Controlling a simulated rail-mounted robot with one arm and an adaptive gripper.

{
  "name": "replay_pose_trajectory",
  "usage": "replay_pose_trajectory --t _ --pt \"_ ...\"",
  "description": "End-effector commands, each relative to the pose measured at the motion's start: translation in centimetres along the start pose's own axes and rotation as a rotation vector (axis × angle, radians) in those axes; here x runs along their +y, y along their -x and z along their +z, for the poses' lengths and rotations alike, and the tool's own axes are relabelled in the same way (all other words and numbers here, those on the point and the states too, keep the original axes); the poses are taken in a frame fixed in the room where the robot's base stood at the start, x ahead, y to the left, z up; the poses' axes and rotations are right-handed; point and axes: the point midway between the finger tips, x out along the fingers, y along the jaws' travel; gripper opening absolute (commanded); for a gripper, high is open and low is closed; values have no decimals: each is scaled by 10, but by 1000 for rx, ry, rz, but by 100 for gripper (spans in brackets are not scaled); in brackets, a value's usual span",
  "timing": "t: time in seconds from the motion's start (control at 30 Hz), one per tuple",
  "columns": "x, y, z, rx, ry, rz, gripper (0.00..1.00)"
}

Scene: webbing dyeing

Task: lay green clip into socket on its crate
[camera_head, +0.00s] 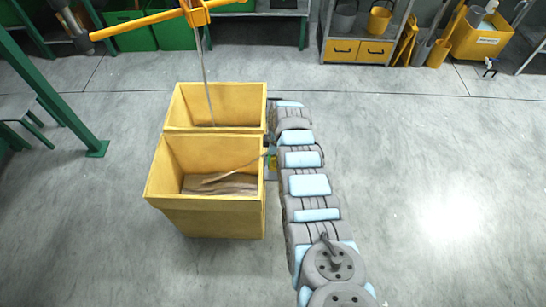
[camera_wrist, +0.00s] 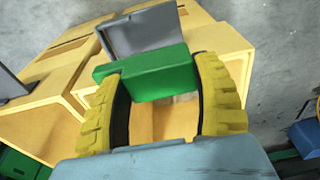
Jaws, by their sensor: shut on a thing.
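In the wrist view my gripper (camera_wrist: 157,73) has its two yellow ribbed fingers closed on the green clip (camera_wrist: 150,76), a plain block lying crosswise between them. A grey plate-like piece (camera_wrist: 140,31), which looks like the socket, shows just beyond the clip against the yellow crate (camera_wrist: 218,40). I cannot tell whether clip and grey piece touch. In the head view the near yellow crate (camera_head: 206,217) stands left of my arm. My gripper (camera_head: 271,160) is at that crate's right side, small and partly hidden by the arm.
A second yellow crate (camera_head: 218,94) stands directly behind the near one, with a thin rod hanging into it. Brown webbing (camera_head: 220,185) lies in the near crate. A green post (camera_head: 62,105) stands at left. Shelving (camera_head: 365,48) lines the back. The floor at right is clear.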

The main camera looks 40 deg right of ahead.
Motion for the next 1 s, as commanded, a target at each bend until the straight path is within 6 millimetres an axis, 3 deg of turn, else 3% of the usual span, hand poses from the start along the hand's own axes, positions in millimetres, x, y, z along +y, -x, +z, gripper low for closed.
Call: replay_pose_trajectory --t 1.0 --pt "1 -59 7 0 0 3 30"
